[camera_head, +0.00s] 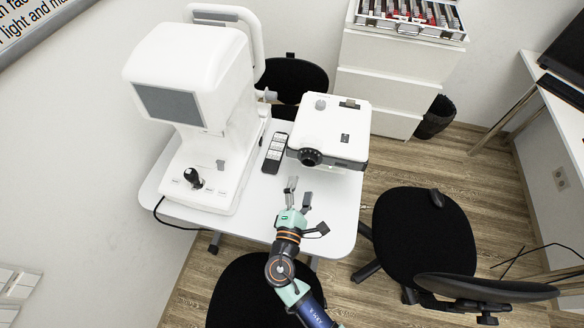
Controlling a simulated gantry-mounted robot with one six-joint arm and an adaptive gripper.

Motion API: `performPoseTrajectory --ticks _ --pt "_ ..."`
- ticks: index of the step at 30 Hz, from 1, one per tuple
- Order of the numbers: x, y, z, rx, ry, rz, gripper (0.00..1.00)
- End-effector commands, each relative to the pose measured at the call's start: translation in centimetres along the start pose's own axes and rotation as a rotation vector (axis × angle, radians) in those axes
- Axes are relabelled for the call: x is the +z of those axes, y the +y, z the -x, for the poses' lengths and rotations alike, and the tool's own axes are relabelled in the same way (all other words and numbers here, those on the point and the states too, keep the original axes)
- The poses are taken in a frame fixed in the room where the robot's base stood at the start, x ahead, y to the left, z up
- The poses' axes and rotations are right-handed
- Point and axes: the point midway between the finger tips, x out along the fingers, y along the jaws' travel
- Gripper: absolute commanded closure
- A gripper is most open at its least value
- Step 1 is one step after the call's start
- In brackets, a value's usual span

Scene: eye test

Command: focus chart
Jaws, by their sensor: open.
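A white projector (331,127) sits on the right part of the white table (262,215), with its dark lens (311,157) at its front left corner. My gripper (299,190) is open and empty over the front part of the table, a little below the lens in the picture. Its fingers appear apart from the projector. A grey remote with light labels (274,153) lies on the table just left of the projector. A focus chart is not clearly seen; part of a framed board with large print (30,22) shows at the top left wall.
A large white eye-test machine (205,110) with a black joystick (194,178) fills the table's left side. Black chairs stand behind, in front and to the right (425,235). A white drawer cabinet (395,65) bears a lens case (412,18). The table's front is mostly clear.

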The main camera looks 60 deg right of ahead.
Motion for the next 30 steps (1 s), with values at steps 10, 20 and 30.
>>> performPoseTrajectory --ticks 10,20,30 --pt "0.1 -0.3 -2.7 0.009 -0.01 0.033 0.22" --pt "0.0 -0.2 -7.6 0.01 -0.005 0.03 0.22" --pt "0.1 -0.1 -7.9 0.01 -0.005 0.029 0.32"
